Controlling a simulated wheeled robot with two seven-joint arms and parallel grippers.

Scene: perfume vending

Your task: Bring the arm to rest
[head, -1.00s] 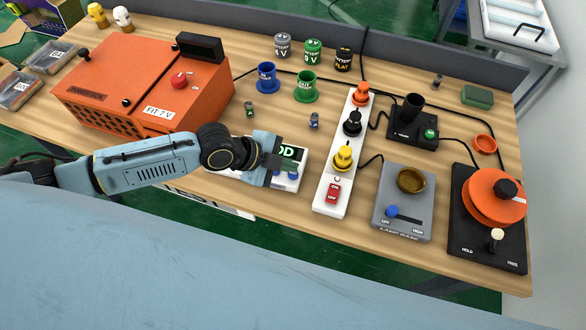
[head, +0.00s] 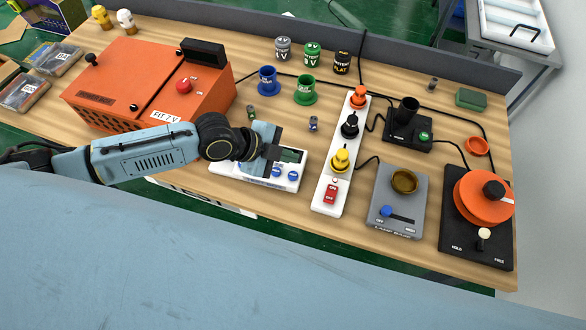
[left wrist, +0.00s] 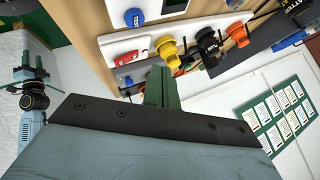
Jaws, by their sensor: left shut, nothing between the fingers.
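My left gripper (head: 274,150) is shut and empty, over the white tester (head: 240,177) with blue buttons near the table's front edge. It hides part of the tester; the tester's display (head: 291,156) is dark. A gap between gripper and tester cannot be judged surely. In the left wrist view the shut dark green fingers (left wrist: 161,86) point toward the tester's blue knob and the power strip. Another blue arm, seemingly mine, shows at the left edge of that view with its gripper (left wrist: 30,66); its jaw state is unclear.
An orange machine (head: 150,85) stands left of the gripper. A white strip (head: 327,190) with coloured plugs stands to the right, then a grey lamp base (head: 398,222) and a black-based orange dial (head: 484,205). Cups (head: 305,90) and small batteries (head: 313,124) lie behind.

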